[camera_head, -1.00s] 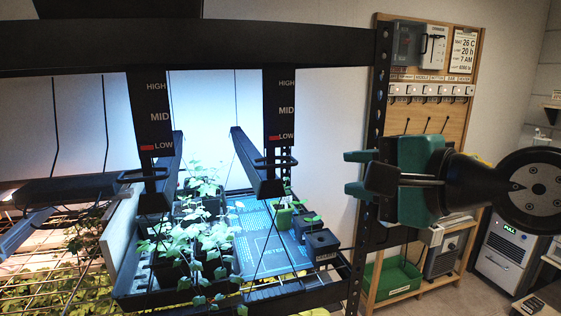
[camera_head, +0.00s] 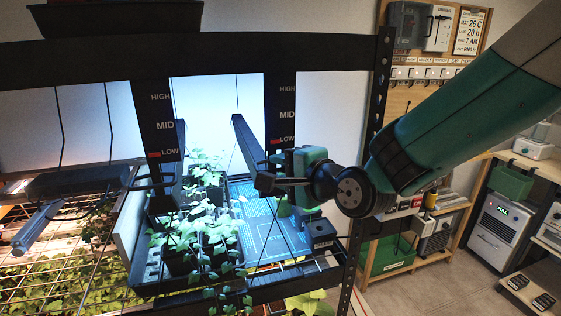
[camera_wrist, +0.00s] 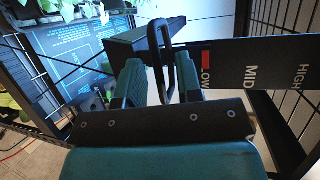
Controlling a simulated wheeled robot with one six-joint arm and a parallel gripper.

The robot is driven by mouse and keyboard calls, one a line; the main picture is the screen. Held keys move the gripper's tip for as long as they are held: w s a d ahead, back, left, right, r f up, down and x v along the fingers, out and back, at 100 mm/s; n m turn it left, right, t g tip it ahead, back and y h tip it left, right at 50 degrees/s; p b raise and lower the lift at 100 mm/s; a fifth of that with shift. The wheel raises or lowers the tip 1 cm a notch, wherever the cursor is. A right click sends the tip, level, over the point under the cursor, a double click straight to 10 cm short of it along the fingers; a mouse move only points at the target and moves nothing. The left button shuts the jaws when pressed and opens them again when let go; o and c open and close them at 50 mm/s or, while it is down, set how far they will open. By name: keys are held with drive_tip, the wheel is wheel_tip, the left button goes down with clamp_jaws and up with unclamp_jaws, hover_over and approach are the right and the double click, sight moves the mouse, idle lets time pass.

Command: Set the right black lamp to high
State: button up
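The right black lamp (camera_head: 248,150) is a long dark bar hanging over the tray. Its scale post (camera_head: 282,115) reads HIGH, MID, LOW from top to bottom, and its red marker (camera_head: 276,141) is at LOW. In the wrist view, the lamp's black loop handle (camera_wrist: 183,60) stands between the lines of my two fingers. My gripper (camera_wrist: 160,75) is open, with a finger on each side of the handle; I cannot tell whether either touches it. In the head view, my gripper (camera_head: 278,173) is at the lamp's front end and partly hides the handle.
The left black lamp (camera_head: 176,150) has its red marker at LOW too. Seedlings (camera_head: 195,235) stand below in a black tray. A dark rack upright (camera_head: 372,130) is close to my arm. A small black pot (camera_head: 320,234) sits below my gripper.

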drive_tip(key=shift+w+a, duration=0.15)
drive_tip(key=shift+w, duration=0.1)
clamp_jaws()
wheel_tip(320, 180, up, 11)
drive_tip(key=p, duration=0.5)
drive_tip(key=shift+f, duration=0.2)
unclamp_jaws()
